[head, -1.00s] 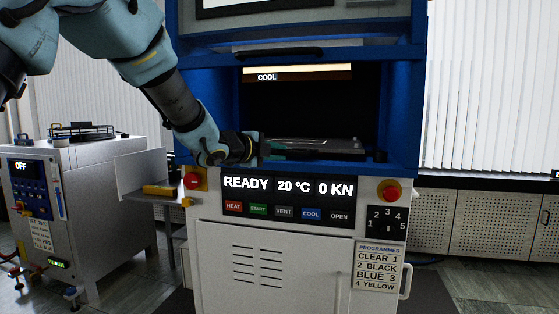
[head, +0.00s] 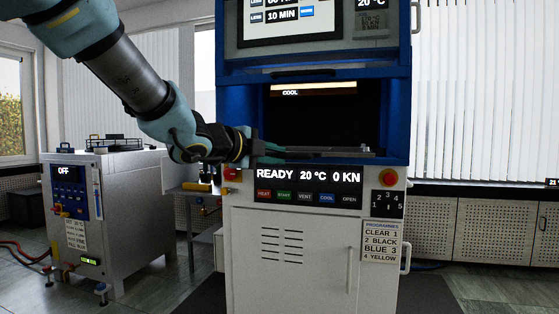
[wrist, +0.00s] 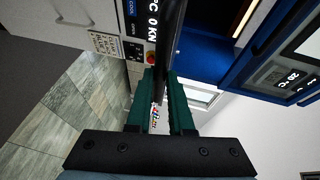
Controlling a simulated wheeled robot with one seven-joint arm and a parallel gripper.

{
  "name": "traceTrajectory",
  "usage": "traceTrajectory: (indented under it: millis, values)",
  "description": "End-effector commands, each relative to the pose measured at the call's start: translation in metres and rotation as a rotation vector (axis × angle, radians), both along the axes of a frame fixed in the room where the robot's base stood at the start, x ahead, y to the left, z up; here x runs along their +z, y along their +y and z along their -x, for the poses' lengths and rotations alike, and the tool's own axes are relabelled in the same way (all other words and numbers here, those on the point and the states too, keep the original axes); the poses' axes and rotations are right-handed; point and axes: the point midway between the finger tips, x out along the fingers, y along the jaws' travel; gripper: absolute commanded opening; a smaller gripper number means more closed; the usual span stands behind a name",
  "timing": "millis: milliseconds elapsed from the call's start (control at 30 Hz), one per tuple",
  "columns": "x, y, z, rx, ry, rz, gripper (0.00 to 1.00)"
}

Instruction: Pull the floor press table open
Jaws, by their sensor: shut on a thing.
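The floor press (head: 296,240) is the blue and white cabinet in the middle of the head view. Its table (head: 335,152) shows as a thin grey plate with a dark front edge, low in the open dark chamber. My gripper (head: 276,152) reaches in from the left at the height of the table's front edge. In the wrist view its green fingers (wrist: 164,74) are shut on a long black bar (wrist: 168,38) at the table's front. The fingers hide the gripped part, and how far out the table stands is hard to tell.
Below the chamber a panel (head: 308,184) reads READY, 20 °C, 0 KN. Red buttons (head: 388,177) flank it. A smaller grey machine (head: 125,210) marked OFF stands at the left, with a side shelf (head: 188,188) between. Floor (head: 150,290) is open in front.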

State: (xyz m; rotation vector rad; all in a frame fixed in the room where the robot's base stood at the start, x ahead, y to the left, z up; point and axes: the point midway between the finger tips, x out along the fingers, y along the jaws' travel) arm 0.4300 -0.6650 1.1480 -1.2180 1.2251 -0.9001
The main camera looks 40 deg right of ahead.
Motion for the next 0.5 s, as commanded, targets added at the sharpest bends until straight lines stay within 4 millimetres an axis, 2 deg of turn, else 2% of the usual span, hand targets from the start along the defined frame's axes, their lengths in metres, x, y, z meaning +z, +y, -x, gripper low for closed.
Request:
traceTrajectory:
  millis: [200,500]
  values:
    - [-0.0016,0.0123,0.0073,0.001,0.000,-0.002,0.00]
    - [-0.0026,0.0144,0.0090,0.000,0.002,-0.005,0.00]
